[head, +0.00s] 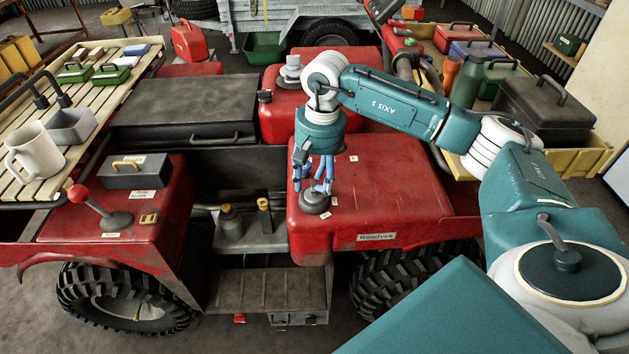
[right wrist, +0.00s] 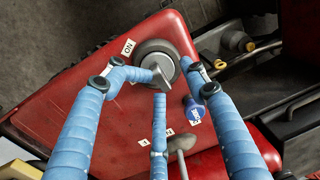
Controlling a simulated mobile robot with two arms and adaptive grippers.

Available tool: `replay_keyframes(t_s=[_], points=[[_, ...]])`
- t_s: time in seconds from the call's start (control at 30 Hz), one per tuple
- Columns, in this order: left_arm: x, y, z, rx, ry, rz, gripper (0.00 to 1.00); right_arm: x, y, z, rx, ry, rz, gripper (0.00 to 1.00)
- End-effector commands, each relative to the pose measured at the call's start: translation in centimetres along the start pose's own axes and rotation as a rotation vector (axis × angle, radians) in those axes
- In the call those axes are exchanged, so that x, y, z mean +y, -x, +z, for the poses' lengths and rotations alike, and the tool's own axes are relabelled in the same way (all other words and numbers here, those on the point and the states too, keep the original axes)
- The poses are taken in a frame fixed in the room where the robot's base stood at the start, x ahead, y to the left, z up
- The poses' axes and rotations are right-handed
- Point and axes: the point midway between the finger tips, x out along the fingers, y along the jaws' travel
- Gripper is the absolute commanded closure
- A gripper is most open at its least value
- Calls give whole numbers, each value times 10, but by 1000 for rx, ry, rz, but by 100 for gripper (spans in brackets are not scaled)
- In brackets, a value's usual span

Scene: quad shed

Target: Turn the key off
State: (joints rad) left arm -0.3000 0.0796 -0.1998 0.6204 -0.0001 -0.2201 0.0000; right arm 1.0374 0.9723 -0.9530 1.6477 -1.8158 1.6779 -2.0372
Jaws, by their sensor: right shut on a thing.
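The key switch is a dark round knob with a grey key (right wrist: 161,78) standing on it, on the red body panel. In the head view its round base (head: 314,204) shows near the panel's front left corner. My right gripper (head: 319,184) points down over it, with its blue fingers around the key. In the right wrist view the right gripper (right wrist: 158,84) is shut on the key, one finger on each side and a third below. An ON label (right wrist: 128,48) lies beside the base. My left gripper is not in view.
A grey lever (right wrist: 180,147) and a blue cap (right wrist: 194,112) are close to the fingers in the right wrist view. A slatted rack (head: 92,108) holds a mug and boxes. The red panel (head: 400,190) is clear to the right.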

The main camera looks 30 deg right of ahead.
Motion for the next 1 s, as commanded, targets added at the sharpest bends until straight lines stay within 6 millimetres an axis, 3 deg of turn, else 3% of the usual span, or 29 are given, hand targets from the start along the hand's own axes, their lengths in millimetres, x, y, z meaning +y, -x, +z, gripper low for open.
replay_keyframes(t_s=[0.2,0.8,1.0], points=[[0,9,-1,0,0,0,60,-3,13,1,-2,2,-2,73],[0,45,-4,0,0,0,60,-6,75,0,0,0,-1,73],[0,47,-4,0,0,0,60,-7,80,0,-1,0,-1,73]])
